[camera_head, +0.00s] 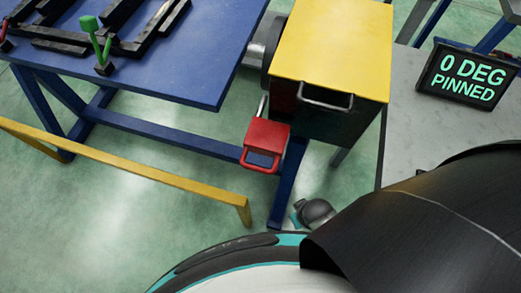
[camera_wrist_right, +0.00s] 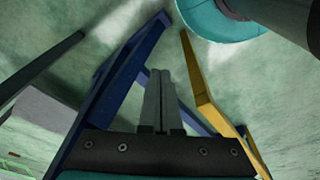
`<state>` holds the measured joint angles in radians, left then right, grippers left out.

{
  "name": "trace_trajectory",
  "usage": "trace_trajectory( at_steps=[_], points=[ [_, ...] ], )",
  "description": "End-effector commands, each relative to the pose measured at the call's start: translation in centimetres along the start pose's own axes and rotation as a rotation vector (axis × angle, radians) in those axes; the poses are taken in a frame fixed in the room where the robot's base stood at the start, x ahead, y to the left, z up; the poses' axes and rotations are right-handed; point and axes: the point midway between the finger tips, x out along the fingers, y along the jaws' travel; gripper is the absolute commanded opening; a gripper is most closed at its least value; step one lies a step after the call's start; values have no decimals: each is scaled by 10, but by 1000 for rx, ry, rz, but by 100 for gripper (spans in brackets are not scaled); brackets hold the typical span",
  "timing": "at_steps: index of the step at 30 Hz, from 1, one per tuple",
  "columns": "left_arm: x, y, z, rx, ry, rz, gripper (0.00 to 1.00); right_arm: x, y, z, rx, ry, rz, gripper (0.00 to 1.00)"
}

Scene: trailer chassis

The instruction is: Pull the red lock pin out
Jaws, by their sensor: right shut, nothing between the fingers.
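The red lock pin (camera_head: 266,140) shows in the head view as a red block with a loop handle at its lower edge. A silver shaft (camera_head: 262,105) rises from it beside a dark box with a yellow top (camera_head: 332,45). How deep the shaft sits is hidden. My right gripper (camera_wrist_right: 160,75) is shut and empty in the right wrist view, with floor and blue and yellow frame bars beyond its fingers. The pin cannot be made out in that view. My left gripper is not in view.
A blue table (camera_head: 190,60) with black fixtures and a green-handled clamp (camera_head: 95,35) stands at the left. A yellow rail (camera_head: 130,172) runs below it. A sign (camera_head: 470,75) reading "0 DEG PINNED" stands on a grey surface (camera_head: 410,130) at the right.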

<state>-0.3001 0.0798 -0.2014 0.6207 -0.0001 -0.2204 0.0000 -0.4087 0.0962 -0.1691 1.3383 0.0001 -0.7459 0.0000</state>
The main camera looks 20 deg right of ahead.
Motion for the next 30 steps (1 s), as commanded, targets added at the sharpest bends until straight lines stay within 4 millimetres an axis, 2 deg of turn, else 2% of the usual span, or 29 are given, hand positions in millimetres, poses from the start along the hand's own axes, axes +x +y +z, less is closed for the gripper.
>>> trace_trajectory(
  at_steps=[1,6,10,15,24,27,30],
  points=[
    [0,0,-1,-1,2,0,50,-14,1,-14,2,16,1,0],
    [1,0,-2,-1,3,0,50,-63,4,-52,9,47,5,0],
    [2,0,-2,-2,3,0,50,-107,6,-73,13,71,8,0],
    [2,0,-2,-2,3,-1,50,-159,8,-88,17,94,13,0],
    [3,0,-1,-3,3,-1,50,-228,6,-101,28,133,2,0],
    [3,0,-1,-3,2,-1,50,-248,-10,-119,50,156,-64,0],
    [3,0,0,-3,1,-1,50,-250,-28,-134,76,155,-134,0]
  ],
)
